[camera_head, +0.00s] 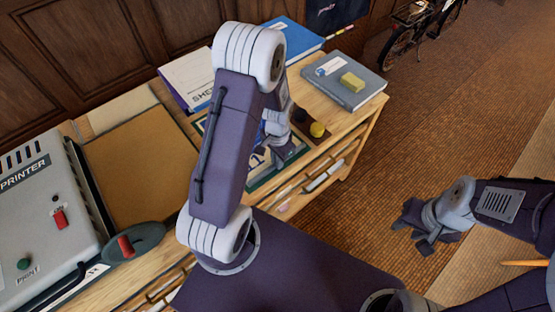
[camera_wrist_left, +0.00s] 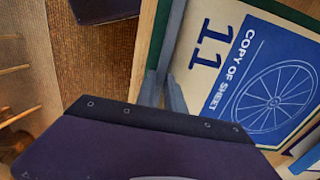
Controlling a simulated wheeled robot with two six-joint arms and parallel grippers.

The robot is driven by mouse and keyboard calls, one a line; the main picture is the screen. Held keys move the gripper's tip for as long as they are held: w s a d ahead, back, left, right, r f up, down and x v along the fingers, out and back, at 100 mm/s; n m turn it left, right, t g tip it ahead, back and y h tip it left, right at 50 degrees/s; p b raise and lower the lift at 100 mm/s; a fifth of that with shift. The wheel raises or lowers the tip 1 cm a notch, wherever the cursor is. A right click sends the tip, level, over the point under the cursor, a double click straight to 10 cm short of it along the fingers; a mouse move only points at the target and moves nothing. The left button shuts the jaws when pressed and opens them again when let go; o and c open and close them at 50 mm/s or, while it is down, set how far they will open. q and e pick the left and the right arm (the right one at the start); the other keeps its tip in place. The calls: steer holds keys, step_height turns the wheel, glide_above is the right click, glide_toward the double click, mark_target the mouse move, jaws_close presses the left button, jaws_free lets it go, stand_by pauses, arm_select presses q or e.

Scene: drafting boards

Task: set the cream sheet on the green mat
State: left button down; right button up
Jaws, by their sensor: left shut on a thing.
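The cream sheet (camera_wrist_left: 205,75) carries a blue "11", the words "COPY OF SHEET" and a blue wheel drawing. In the head view only a small part of it (camera_head: 256,160) shows past my left arm. The green mat shows as a green strip along the sheet's edge in the wrist view (camera_wrist_left: 160,30) and as a green edge in the head view (camera_head: 262,184). The sheet is over the mat; I cannot tell whether it rests flat. My left gripper (camera_wrist_left: 165,95) is shut on the sheet's near edge. My right gripper (camera_head: 428,236) hangs empty above the floor, its opening unclear.
A grey printer (camera_head: 45,205) and a brown board (camera_head: 140,165) stand at left. A white-covered book (camera_head: 188,80), a blue book (camera_head: 295,38) and a grey book (camera_head: 345,85) with a yellow block lie at the back. Black and yellow knobs (camera_head: 318,129) sit right of the mat.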

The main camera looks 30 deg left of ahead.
arm_select(q)
steer(key=shift+f, duration=0.15)
steer(key=c, duration=1.4)
jaws_free()
steer(key=shift+c, duration=0.2)
steer(key=shift+r, duration=0.5)
step_height(320, 180, up, 11)
steer(key=p, duration=0.2)
steer(key=s+d+r+n+t, duration=0.1)
steer(key=s+d+n, duration=0.3)
steer(key=s, duration=0.4)
steer(key=shift+s+d+r+n, duration=0.25)
steer(key=shift+d+n, duration=0.15)
steer(key=shift+d, duration=0.1)
